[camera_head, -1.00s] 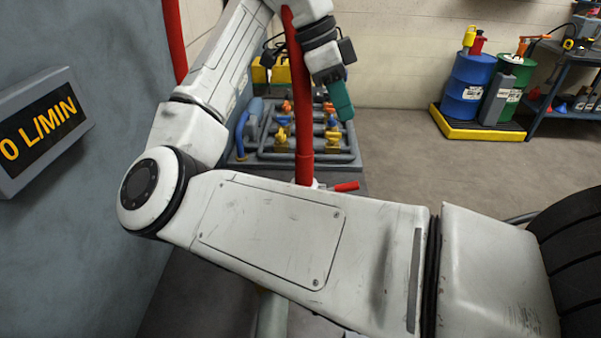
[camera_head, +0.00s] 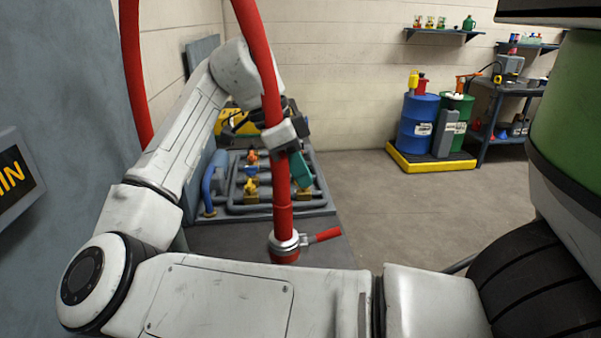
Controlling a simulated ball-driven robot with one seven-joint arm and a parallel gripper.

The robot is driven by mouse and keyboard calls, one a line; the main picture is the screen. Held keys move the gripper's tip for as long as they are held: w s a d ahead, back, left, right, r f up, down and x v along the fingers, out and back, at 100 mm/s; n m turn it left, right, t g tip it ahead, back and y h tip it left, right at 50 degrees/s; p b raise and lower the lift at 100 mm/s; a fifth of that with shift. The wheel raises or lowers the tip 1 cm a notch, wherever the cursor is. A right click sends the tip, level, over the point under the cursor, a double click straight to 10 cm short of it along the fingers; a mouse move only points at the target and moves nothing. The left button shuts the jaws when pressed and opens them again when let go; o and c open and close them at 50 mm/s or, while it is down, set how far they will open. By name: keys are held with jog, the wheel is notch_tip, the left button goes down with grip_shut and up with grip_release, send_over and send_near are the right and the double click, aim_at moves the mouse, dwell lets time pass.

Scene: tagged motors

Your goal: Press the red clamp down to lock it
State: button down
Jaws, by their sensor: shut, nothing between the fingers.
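The red clamp handle (camera_head: 326,236) sticks out to the right, angled slightly upward, from a silver collar (camera_head: 285,243). The collar sits around the lower end of a red hose (camera_head: 279,185) on a grey table. My gripper (camera_head: 300,184) has teal fingers that are shut and empty. It is beside the hose, above the clamp handle in the picture, and does not appear to touch the handle. The hose covers part of my gripper and wrist. My forearm hides what lies below the collar.
A grey pipe rig (camera_head: 270,207) with yellow and blue valves stands behind the hose. A grey panel (camera_head: 60,110) stands close on the left. A blue drum (camera_head: 415,128) and a green drum (camera_head: 458,112) stand at the back right. The floor between is clear.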

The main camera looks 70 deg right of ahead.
aim_at(323, 236)
jog(key=x, duration=1.1)
jog(key=shift+w+a, duration=0.1)
jog(key=shift+a, duration=0.2)
